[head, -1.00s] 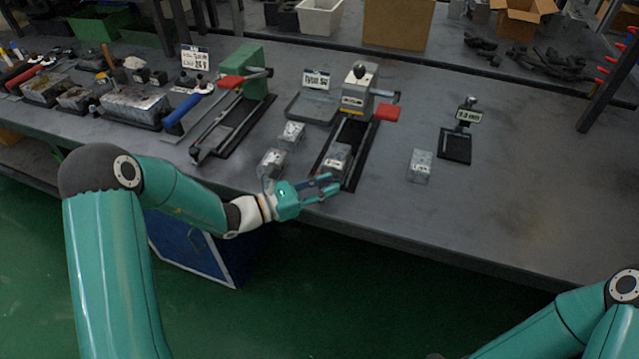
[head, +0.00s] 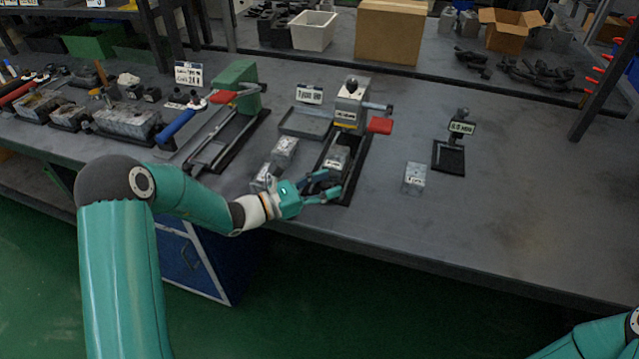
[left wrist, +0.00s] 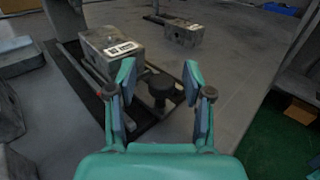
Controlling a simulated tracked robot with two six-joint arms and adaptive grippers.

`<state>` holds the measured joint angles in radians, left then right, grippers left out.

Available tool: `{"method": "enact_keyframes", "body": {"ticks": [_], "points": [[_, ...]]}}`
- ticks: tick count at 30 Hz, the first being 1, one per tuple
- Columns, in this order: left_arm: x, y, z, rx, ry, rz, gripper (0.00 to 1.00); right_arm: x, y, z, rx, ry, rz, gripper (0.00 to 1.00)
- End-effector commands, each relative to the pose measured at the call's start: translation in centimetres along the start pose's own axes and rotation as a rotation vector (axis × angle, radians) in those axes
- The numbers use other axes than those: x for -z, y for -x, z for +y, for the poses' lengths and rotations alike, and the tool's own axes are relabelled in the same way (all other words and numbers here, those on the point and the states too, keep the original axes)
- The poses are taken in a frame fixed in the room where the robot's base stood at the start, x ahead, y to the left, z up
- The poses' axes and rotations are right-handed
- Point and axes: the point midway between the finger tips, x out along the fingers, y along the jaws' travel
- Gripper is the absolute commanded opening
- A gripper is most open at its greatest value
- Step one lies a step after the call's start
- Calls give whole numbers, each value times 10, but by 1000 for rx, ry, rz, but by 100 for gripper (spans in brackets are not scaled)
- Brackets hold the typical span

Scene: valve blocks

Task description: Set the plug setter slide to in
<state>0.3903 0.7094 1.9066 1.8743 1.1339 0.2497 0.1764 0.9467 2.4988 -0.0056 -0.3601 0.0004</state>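The grey press with a yellow stripe and red lever (head: 350,108) at centre appears to be the plug setter; its label is too small to read. Its black slide track (head: 349,188) runs toward the front table edge and carries a labelled grey block (head: 337,158). In the left wrist view that block (left wrist: 112,47) sits beyond my fingers. My left gripper (head: 330,189) is at the track's front end. In the left wrist view my left gripper (left wrist: 161,92) is open, with a black knob (left wrist: 160,87) between its fingers, apparently not gripped. My right gripper is out of view.
Two grey blocks (head: 285,150) stand left of the track, the nearer partly hidden by my gripper. Another block (head: 414,177) and a small black stand (head: 449,157) are to the right. A green press (head: 236,79) stands left. The table's right side is clear.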

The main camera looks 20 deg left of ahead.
Motion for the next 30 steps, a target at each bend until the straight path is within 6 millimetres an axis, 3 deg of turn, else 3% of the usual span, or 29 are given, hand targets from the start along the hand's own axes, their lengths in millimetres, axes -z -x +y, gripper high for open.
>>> {"method": "enact_keyframes", "body": {"ticks": [11, 24, 30], "points": [[0, 9, 0, 2, 0, 0, 51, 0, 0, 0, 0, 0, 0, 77], [1, 90, 0, -3, 1, 1, 51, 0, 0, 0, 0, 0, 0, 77], [1, 115, 0, -1, 0, 0, 51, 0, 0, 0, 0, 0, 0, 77]]}}
